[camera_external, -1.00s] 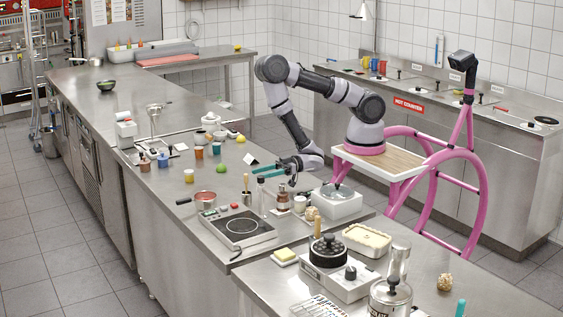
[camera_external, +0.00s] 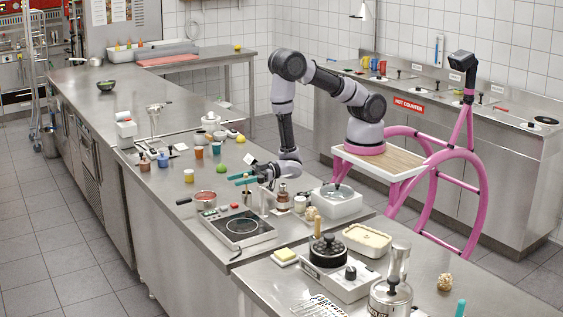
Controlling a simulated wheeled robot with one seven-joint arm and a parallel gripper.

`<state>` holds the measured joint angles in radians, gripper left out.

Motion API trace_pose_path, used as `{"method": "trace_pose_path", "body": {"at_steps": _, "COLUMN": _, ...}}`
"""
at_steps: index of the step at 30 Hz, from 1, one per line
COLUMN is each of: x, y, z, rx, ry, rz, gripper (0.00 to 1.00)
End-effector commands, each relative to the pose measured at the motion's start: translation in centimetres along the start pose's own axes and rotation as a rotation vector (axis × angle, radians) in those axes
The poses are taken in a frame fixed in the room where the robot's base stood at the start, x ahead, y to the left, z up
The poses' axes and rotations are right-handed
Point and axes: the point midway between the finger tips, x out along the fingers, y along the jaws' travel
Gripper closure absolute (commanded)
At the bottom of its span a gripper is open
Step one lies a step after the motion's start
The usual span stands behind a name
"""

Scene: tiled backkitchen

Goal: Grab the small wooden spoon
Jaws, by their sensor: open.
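A thin upright wooden handle (camera_external: 246,188), which looks like the small wooden spoon, stands in a small dark pot (camera_external: 246,199) on the steel counter, behind the induction hob. Its top is partly hidden by my gripper (camera_external: 238,180). My gripper is open, with teal fingers pointing left, at the height of the handle's upper part. I cannot tell whether the handle is between the fingers or touching them. Another wooden handle (camera_external: 317,240) stands upright by the black round item on the scale in front.
A tall clear bottle (camera_external: 263,198), a brown bottle (camera_external: 283,196) and a white appliance (camera_external: 336,203) stand close on the right. A green ball (camera_external: 221,168) lies behind left.

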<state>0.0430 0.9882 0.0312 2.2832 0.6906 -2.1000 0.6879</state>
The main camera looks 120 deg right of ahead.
Motion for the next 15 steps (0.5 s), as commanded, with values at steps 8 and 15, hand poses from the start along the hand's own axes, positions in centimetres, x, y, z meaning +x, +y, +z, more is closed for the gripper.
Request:
{"method": "trace_pose_path", "body": {"at_steps": 8, "x": 0.00, "y": 0.04, "z": 0.01, "rx": 0.000, "ry": 0.000, "rz": 0.001, "gripper": 0.79}}
{"method": "trace_pose_path", "body": {"at_steps": 15, "x": -0.02, "y": 0.05, "z": 0.02, "rx": 0.000, "ry": 0.000, "rz": 0.001, "gripper": 1.00}}
